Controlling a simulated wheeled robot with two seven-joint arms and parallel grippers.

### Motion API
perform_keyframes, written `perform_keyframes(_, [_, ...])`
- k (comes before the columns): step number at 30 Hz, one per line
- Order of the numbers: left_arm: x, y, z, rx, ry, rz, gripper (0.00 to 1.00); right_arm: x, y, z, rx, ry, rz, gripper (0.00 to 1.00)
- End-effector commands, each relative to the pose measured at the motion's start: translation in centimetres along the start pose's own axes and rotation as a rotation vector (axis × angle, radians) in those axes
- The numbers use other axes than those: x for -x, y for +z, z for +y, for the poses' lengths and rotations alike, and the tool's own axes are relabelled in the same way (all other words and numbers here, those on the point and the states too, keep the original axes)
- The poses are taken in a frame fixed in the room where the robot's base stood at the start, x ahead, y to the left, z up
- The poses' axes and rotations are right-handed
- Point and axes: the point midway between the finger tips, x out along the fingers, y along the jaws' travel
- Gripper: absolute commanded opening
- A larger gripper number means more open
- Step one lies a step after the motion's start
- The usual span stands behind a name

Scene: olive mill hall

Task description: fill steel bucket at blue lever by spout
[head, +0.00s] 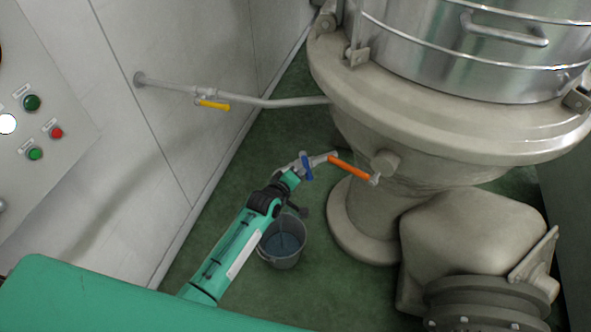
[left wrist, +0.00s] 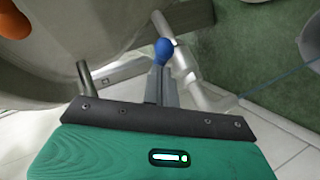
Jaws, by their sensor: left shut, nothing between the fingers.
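The steel bucket (head: 283,258) stands on the green floor, partly hidden by my left arm. Its inside looks bluish-grey; I cannot tell whether that is liquid. The blue lever (head: 307,166) is on the thin pipe fitting at the machine's side, above the bucket; its rounded blue end shows in the left wrist view (left wrist: 164,50). My left gripper (head: 297,170) is shut and empty, its tips right at the blue lever; I cannot tell whether they touch. The spout's outlet is not clear in the head view, and no stream is visible. My right gripper is not in view.
An orange lever (head: 349,169) is on the same fitting, close right of the blue one. The big machine (head: 450,130) and its motor housing (head: 470,240) fill the right. A wall pipe with a yellow lever (head: 213,105) crosses behind. A button panel (head: 45,125) is at left.

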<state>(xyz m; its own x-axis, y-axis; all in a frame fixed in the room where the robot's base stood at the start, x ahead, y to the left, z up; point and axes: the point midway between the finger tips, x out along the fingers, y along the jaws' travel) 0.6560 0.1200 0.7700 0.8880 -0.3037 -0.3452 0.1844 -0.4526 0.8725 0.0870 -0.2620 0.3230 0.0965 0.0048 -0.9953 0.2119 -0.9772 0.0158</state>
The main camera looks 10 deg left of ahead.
Motion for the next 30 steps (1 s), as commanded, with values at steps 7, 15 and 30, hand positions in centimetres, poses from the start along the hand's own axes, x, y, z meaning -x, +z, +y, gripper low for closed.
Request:
perform_keyframes(7, [-0.3,0.8,0.5,0.002,0.001,-0.003,0.00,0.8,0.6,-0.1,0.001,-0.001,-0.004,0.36])
perform_keyframes(15, [-0.8,1.5,0.8,0.001,0.000,-0.003,0.00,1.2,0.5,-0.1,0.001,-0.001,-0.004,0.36])
perform_keyframes(30, [-0.9,1.8,1.0,0.001,0.002,-0.005,0.00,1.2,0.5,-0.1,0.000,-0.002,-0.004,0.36])
